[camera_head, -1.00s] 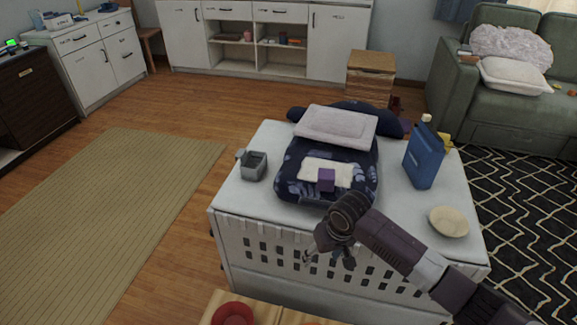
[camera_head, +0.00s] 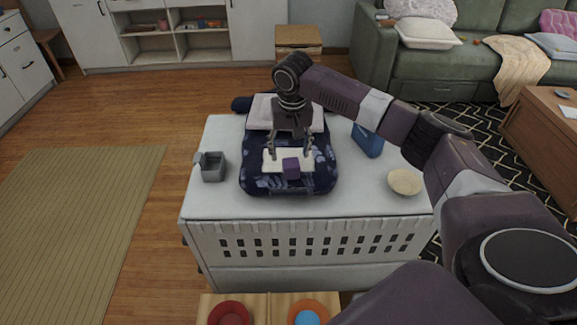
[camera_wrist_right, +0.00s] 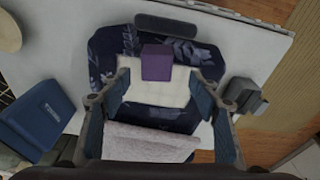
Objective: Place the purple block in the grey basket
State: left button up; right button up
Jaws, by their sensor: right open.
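The purple block (camera_head: 291,168) sits on a white cloth on top of a dark blue patterned bag (camera_head: 262,181), which lies on a white crate-like table. The grey basket (camera_head: 213,167) stands on the same surface to the left of the bag. My right gripper (camera_head: 291,152) is open and empty, pointing down above the bag, just behind the block. In the right wrist view the purple block (camera_wrist_right: 156,62) lies ahead of and between the spread fingers (camera_wrist_right: 158,100), not touching them. The grey basket (camera_wrist_right: 241,96) shows at the right there. My left gripper is not in view.
A blue box (camera_head: 367,141) and a cream bowl (camera_head: 405,182) stand right of the bag. A folded pale towel (camera_head: 260,112) lies on the bag's back part. The white surface (camera_head: 210,205) is clear in front of the basket. Red and orange bowls stand at the bottom.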

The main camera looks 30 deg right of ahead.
aim_at(291, 163)
jog(key=f, duration=0.4)
jog(key=d+f, duration=0.1)
jog(key=f, duration=0.1)
jog(key=shift+w+f, duration=0.25)
jog(key=shift+w, duration=0.05)
jog(key=shift+c, duration=0.3)
jog(key=c, duration=1.2)
